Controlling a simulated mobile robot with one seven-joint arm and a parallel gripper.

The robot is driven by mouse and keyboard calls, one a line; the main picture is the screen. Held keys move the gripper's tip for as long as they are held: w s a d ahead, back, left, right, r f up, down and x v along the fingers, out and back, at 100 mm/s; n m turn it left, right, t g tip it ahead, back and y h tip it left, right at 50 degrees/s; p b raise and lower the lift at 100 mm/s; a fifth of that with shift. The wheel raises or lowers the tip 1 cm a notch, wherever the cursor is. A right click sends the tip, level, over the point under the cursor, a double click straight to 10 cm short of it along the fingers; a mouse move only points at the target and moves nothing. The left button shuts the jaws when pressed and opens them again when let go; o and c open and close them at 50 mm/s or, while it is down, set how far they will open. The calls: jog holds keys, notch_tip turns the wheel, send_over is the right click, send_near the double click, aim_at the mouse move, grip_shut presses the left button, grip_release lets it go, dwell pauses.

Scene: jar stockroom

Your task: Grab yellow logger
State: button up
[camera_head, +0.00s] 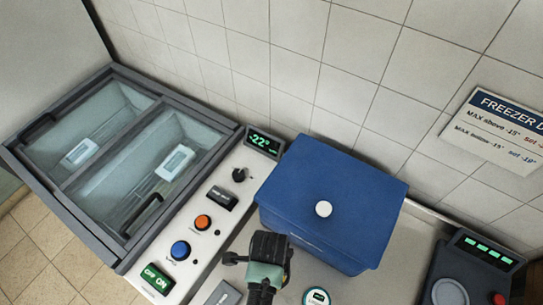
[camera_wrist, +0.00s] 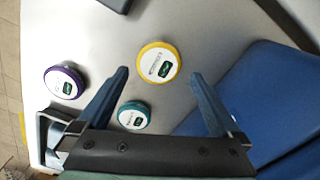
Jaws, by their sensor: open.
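The yellow logger (camera_wrist: 159,63) is a round disc with a yellow rim and a pale face with a small dark display. In the wrist view it lies on the grey counter, just beyond and between my fingertips. My gripper (camera_wrist: 158,74) is open and empty, its two fingers spread on either side of the logger's near edge. In the head view my gripper (camera_head: 268,247) is over the counter in front of the blue box, and the yellow logger is hidden there.
A teal logger (camera_wrist: 134,115) lies close, between my fingers, and a purple-rimmed logger (camera_wrist: 64,82) lies to the left. The blue box (camera_head: 331,197) stands right of my gripper in the wrist view. A glass-lidded freezer (camera_head: 122,160) and control panel (camera_head: 213,204) are left.

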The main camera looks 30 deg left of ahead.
jog(key=shift+d+f+p, duration=0.2)
jog(key=shift+f+p, duration=0.2)
jog(key=shift+f, duration=2.05)
jog(key=shift+c, duration=0.3)
jog(key=c, duration=1)
jog(key=shift+r, duration=0.15)
